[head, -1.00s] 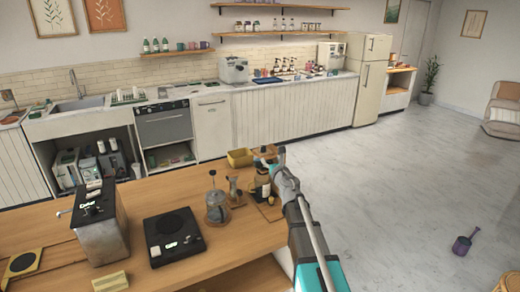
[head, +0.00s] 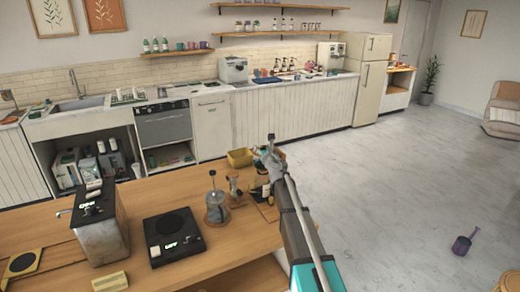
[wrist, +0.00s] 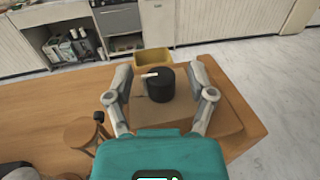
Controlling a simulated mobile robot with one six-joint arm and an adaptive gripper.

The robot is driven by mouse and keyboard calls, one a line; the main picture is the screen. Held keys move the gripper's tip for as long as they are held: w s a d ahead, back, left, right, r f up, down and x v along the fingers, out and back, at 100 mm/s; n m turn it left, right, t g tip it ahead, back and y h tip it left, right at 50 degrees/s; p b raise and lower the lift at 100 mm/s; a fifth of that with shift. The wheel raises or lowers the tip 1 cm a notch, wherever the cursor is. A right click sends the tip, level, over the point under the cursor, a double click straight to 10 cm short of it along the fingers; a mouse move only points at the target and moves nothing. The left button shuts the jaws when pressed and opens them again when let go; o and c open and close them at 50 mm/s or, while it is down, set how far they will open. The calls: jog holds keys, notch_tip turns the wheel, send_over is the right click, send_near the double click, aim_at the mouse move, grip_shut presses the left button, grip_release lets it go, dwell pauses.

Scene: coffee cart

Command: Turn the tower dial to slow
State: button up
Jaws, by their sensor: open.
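The tower dial (wrist: 160,88) is a dark round knob with a white pointer that points left in the wrist view. It sits on the wooden top of the tower (wrist: 210,110). My gripper (wrist: 160,70) is open, with one finger on each side of the dial and a gap on both sides. In the head view my gripper (head: 270,148) is over the tower at the counter's far right corner and hides the dial. No slow marking is readable.
A yellow bin (head: 240,158) stands behind the tower. A glass press (head: 216,205) and an hourglass-shaped wooden stand (wrist: 84,134) are to the left. A black scale (head: 174,238) and a metal boiler (head: 98,228) are further left.

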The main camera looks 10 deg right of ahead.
grip_shut()
jog(key=shift+a, duration=0.2)
dwell(0.3)
jog(key=shift+d, duration=0.1)
